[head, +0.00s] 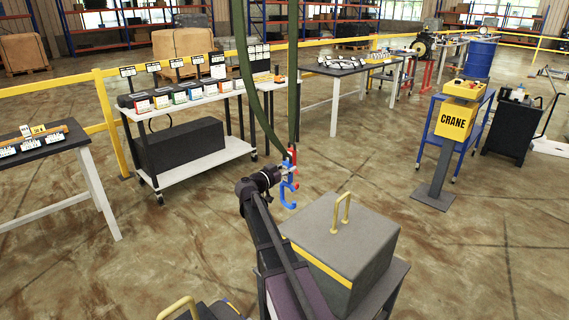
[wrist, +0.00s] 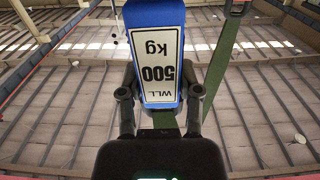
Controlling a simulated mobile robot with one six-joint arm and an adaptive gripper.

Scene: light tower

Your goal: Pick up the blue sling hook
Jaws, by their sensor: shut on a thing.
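The blue sling hook (head: 289,193) hangs at the lower end of green webbing slings (head: 292,90), with a red part just above it. It hangs beside the upper left of the grey lidded box. My gripper (head: 284,172) is at the hook's upper part in the head view. In the wrist view my gripper (wrist: 157,95) has one finger on each side of the blue block, shut on it. The hook's curved tip is out of the wrist view.
A grey box (head: 350,225) with a yellow handle stands close on the right. A yellow crane control box (head: 456,119) stands on a post at right. Yellow rails (head: 105,120) run behind. Open floor lies between.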

